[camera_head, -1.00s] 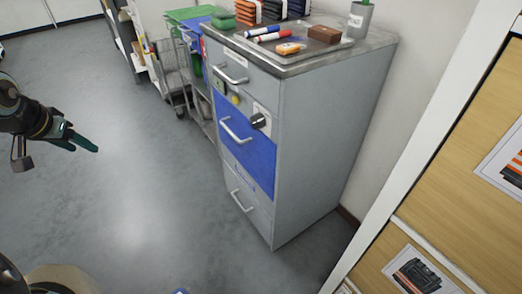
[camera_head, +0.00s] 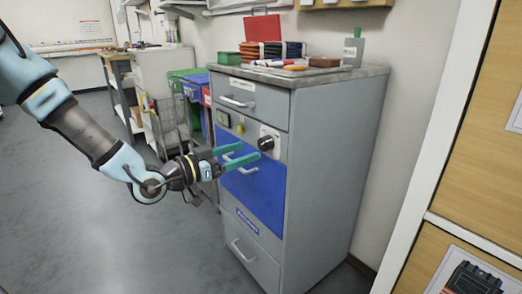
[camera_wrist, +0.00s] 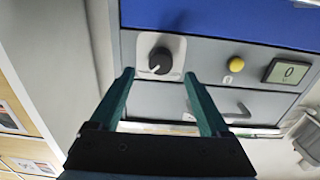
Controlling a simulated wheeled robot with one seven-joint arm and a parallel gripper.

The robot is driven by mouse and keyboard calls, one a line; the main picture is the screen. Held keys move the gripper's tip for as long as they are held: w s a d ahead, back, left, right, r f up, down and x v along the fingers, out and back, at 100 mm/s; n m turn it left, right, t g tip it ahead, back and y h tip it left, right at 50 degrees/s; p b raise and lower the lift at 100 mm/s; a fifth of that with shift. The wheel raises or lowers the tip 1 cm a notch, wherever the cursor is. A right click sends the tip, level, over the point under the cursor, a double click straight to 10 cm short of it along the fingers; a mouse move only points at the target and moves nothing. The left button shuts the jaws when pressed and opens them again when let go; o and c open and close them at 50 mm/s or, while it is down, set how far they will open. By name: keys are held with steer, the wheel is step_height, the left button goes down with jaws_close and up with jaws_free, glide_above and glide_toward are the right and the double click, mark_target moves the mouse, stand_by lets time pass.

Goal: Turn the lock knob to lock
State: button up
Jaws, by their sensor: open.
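The lock knob (camera_head: 266,143) is a black dial on a white plate at the upper right of the cabinet (camera_head: 330,160) front, above the blue drawer. In the wrist view the knob (camera_wrist: 160,61) lies beyond and between my fingertips, a little above them in the picture, with a pale pointer mark. My gripper (camera_head: 243,153) has two green fingers, open and empty, in front of the cabinet and just below left of the knob. The fingers also show in the wrist view (camera_wrist: 158,76). I see no contact with the knob.
A yellow button (camera_wrist: 237,64) and a small display (camera_wrist: 287,71) reading 0 sit beside the knob. Drawer handles (camera_head: 240,162) stick out from the front. Open floor lies left.

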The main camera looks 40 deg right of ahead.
mark_target(261, 146)
steer(key=d, duration=0.6)
steer(key=shift+s, duration=0.15)
jaws_close()
stand_by(0.4)
